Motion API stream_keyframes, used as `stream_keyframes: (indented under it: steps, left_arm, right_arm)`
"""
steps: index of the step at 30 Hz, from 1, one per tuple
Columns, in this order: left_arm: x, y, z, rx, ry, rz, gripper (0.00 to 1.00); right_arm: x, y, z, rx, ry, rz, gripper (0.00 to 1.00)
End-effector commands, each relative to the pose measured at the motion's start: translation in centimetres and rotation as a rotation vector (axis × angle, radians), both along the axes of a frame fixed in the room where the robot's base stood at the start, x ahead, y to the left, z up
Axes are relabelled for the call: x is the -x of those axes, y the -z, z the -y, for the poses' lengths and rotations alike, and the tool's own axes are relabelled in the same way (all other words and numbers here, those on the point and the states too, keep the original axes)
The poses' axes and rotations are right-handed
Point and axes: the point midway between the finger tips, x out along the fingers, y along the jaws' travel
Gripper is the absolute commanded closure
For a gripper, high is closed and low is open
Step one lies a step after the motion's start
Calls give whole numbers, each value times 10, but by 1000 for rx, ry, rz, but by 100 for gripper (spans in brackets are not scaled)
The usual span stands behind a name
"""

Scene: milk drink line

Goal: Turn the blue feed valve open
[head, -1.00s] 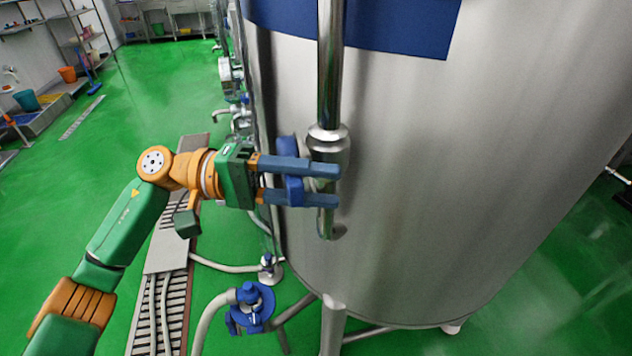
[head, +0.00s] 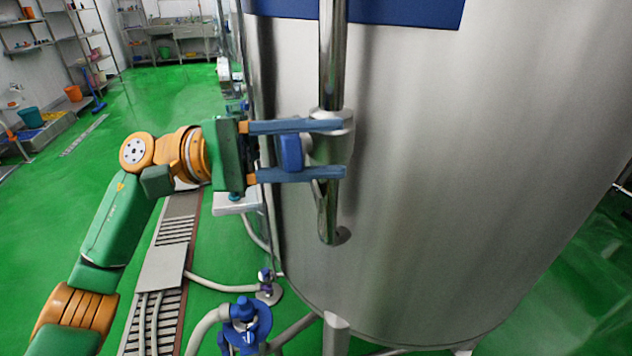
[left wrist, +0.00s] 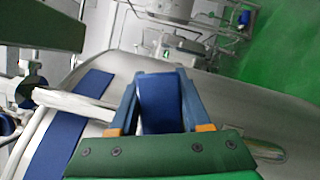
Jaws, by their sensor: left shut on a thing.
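The blue feed valve handle (head: 291,152) is on a steel valve body (head: 333,150) in the vertical pipe at the front of the large steel tank. My left gripper (head: 343,150) comes in from the left, one finger above and one below the handle. It is shut on the handle. The left wrist view shows the blue handle (left wrist: 161,103) filling the space between the two fingers (left wrist: 160,78). The fingers hide parts of the valve body. My right gripper is not in view.
The steel tank (head: 450,180) fills the right side, close to the fingers. The vertical pipe (head: 333,50) runs up from the valve. Below stands a blue floor fitting (head: 243,318) with a hose. Green floor (head: 60,215) at left is open, with a drain grate (head: 172,240).

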Motion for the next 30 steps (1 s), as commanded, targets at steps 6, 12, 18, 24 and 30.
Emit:
stream_keyframes:
  steps: [6,12,18,24,30]
  left_arm:
    - [-3,-5,-1,40,4,-136,100]
    - [-6,-12,-2,68,3,-223,100]
    - [-8,-16,-2,82,4,-268,100]
    - [-9,-17,-2,87,3,-279,100]
    - [-9,-18,-2,87,3,-278,100]
  right_arm:
    - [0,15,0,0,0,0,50]
    - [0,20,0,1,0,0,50]
    - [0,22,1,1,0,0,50]
    - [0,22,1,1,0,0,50]
    - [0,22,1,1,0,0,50]
